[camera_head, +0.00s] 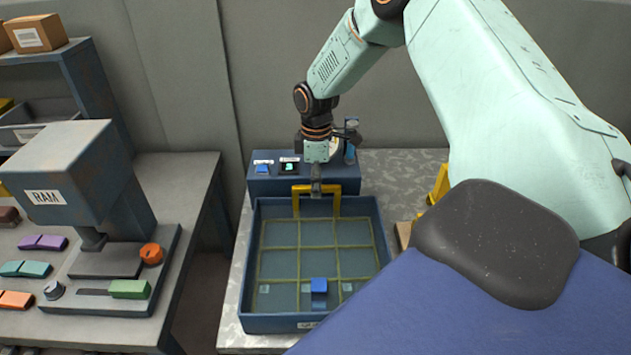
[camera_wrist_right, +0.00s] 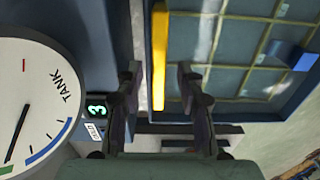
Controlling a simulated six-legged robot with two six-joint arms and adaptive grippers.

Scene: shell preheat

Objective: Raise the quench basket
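The quench basket (camera_head: 300,219) is a yellow wire grid low inside the blue tank (camera_head: 270,325). Its yellow handle (camera_head: 337,187) stands up at the tank's back edge. A blue block (camera_head: 319,286) sits over the front part of the grid. My right gripper (camera_head: 316,188) is at the handle's top bar. In the right wrist view, my right gripper (camera_wrist_right: 158,78) has its fingers apart, with the handle's yellow bar (camera_wrist_right: 160,60) showing between them, touching neither. I cannot tell how deep the bar sits. My left gripper is not in view.
A blue control box (camera_head: 263,181) with a blue button and small display (camera_wrist_right: 96,110) stands behind the tank. A TANK gauge (camera_wrist_right: 35,100) shows at left in the wrist view. A RAM press (camera_head: 60,180) and several coloured blocks occupy the left table.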

